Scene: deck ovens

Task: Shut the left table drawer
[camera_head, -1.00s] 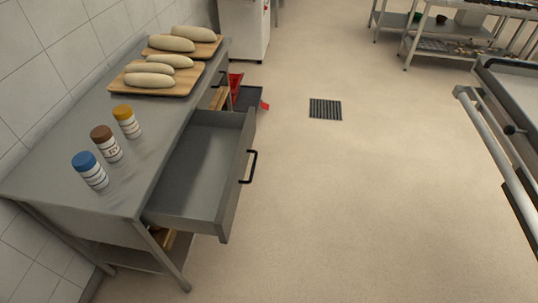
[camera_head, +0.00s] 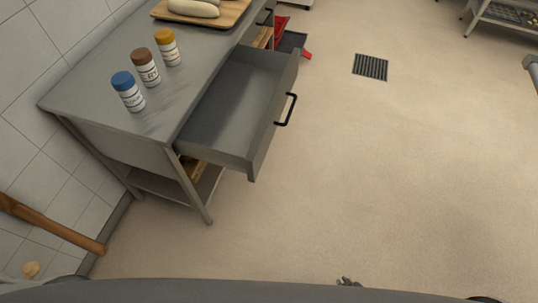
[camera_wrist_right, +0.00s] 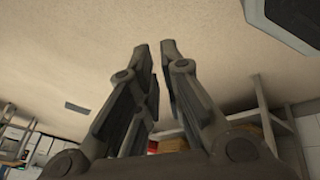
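The grey metal table (camera_head: 95,80) stands against the tiled wall at the upper left of the head view. Its near drawer (camera_head: 228,110) is pulled far out toward the right and looks empty. The drawer's black bar handle (camera_head: 287,109) is on its front panel. A small part of my right gripper (camera_head: 348,282) shows at the bottom edge, over the floor and well apart from the drawer. In the right wrist view my right gripper (camera_wrist_right: 155,45) has a narrow gap between its fingers, with nothing between them. My left gripper is out of view.
Blue-capped (camera_head: 128,92), brown-capped (camera_head: 145,67) and yellow-capped (camera_head: 168,47) jars stand on the table, near a board (camera_head: 236,14) with loaves. A wooden handle (camera_head: 55,228) juts in at the lower left. Open floor with a drain grate (camera_head: 371,67) lies right of the drawer.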

